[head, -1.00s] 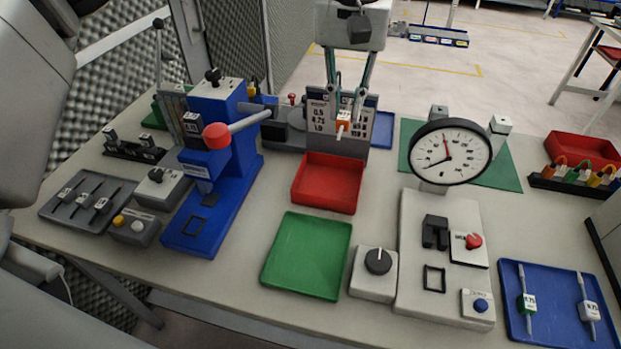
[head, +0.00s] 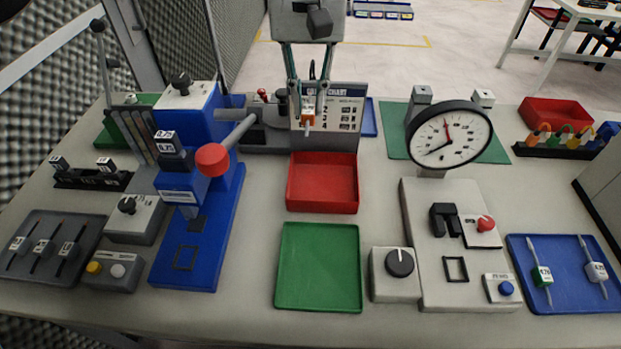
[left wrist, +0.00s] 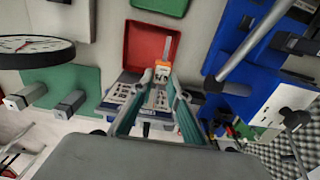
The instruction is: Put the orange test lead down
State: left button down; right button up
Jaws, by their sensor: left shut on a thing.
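My left gripper (head: 308,108) comes down from the top middle of the head view. It is shut on the orange test lead (head: 308,121), a small orange block with a white label. The lead is held up in front of the chart board, behind the red tray. In the left wrist view the orange lead (left wrist: 162,71) sits between the fingertips (left wrist: 160,80), with the red tray (left wrist: 134,42) beyond it. My right gripper is not in view.
The red tray (head: 322,205) and the empty green tray (head: 318,298) lie mid-table. A blue press (head: 215,230) with a red-knobbed lever stands left, a dial gauge (head: 448,137) right. A blue tray (head: 570,303) holds two labelled pieces. Coloured leads (head: 565,136) stand in a rack at right.

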aim_at(309, 186)
pick_arm(q)
notch_tip(309, 186, down, 19)
jog(key=shift+b, duration=0.35)
jog(key=shift+f, duration=0.15)
jog(key=c, duration=2.2)
grip_release()
notch_tip(309, 186, up, 12)
jog(key=shift+r, duration=0.2)
jog(key=shift+s, duration=0.1)
